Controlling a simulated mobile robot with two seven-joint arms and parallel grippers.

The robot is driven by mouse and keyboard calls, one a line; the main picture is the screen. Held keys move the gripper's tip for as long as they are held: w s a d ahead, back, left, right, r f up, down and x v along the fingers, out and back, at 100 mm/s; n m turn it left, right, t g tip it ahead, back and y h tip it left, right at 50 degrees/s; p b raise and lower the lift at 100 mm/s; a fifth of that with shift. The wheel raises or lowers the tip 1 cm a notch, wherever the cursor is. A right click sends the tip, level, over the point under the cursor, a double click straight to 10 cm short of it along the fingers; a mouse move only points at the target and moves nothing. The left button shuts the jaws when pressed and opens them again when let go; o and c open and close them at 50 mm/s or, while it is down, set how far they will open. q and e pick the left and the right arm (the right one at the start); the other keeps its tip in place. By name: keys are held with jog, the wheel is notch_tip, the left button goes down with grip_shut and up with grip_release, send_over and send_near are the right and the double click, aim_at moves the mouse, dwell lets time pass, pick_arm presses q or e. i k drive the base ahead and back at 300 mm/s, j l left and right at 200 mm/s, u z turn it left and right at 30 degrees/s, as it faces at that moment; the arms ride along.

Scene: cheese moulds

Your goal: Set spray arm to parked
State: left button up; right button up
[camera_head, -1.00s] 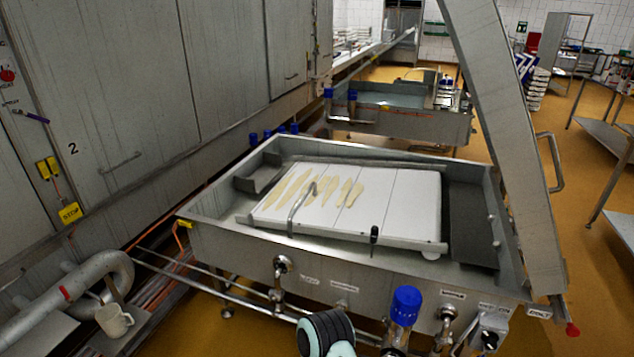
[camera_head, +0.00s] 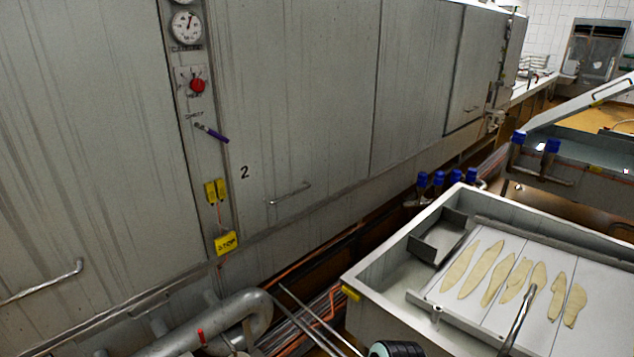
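I cannot tell for sure which part is the spray arm control. A lever with a purple handle (camera_head: 212,132) sits on the grey machine's narrow panel, slanting down to the right; the small label above it is too blurred to read. A red knob (camera_head: 198,86) and a round gauge (camera_head: 186,25) are above it. Neither gripper shows. Only a dark rounded piece, which looks like part of my arm, shows at the bottom edge, well below and right of the lever.
Yellow boxes (camera_head: 216,191) and a yellow STOP tag (camera_head: 226,243) are below the lever. A bent pipe (camera_head: 245,306) lies at the bottom. A steel tank (camera_head: 385,300) with pale strips on a white board (camera_head: 560,262) stands at right. Door handles (camera_head: 290,193) stick out.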

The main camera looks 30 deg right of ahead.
aim_at(528, 297)
jog(key=i+j+z, duration=0.15)
jog(key=i, duration=0.4)
jog(key=i+j+z, duration=0.15)
jog(key=i, duration=0.35)
jog(key=z, duration=1.8)
